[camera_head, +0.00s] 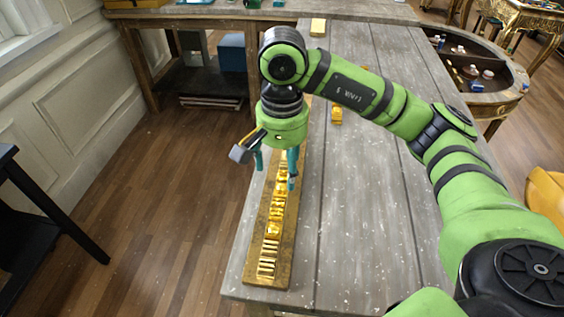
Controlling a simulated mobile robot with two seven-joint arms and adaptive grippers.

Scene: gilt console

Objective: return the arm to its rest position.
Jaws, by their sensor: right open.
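My right arm (400,115) is green and black and reaches in from the right, bent over the grey plank table. My right gripper (272,168) points down above the far part of the gilt strip, near the table's left edge. Its teal fingers are apart, and I see nothing held between them. The gilt strip (283,255) is a long gold-brown board with shiny gold pieces along it. The arm and gripper hide part of its far end. My left gripper is not in view.
The grey table (365,230) is mostly bare right of the strip. A small gold piece (336,116) lies beyond the gripper, and a pale yellow block (318,27) sits farther back. A curved tray table (470,72) with small items stands at right. A dark stand (40,215) is at left.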

